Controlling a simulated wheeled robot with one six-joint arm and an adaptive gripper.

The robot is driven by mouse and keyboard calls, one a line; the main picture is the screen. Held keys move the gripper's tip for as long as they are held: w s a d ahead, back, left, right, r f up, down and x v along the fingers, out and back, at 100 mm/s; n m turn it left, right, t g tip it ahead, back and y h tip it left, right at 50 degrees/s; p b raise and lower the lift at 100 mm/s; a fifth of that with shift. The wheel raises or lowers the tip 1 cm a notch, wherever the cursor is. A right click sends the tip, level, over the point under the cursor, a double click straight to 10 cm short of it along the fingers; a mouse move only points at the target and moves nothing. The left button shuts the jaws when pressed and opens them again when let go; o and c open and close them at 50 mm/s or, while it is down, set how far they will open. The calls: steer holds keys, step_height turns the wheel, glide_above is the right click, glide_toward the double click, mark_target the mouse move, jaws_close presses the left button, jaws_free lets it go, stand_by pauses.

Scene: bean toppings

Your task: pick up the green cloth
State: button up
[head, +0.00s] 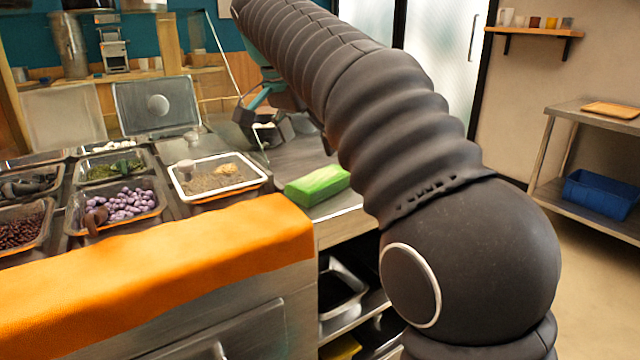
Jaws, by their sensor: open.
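The green cloth (318,185) looks like a folded, block-shaped bundle. It lies on the metal counter near its front edge, to the right of the topping trays. My gripper (262,135) is small and partly dark against the background, above and beyond the cloth, to its upper left. It is open, with nothing seen between its fingers. It is apart from the cloth. My arm passes in front of the counter just right of the cloth and hides what is behind it.
A white-rimmed tray (217,195) of crumbly topping stands left of the cloth, with several other topping trays beyond. An orange covering (150,265) lies along the counter's front. A blue bin (600,194) sits on a shelf at right. Bare counter (295,155) shows behind the cloth.

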mark_target(320, 176)
steer(key=shift+s+b+x, duration=0.2)
steer(key=shift+b+x, duration=0.4)
steer(key=shift+x, duration=3.6)
steer(key=c, duration=1.3)
steer(key=shift+c, duration=0.2)
steer(key=shift+r, duration=0.7)
step_height(320, 176, up, 3)
steer(key=shift+f+p, duration=0.1)
steer(key=shift+p, duration=0.45)
steer(key=w+d+r, duration=0.6)
steer(key=w+d, duration=0.1)
steer(key=d, duration=0.2)
steer(key=shift+r, duration=0.35)
steer(key=shift+w, duration=0.15)
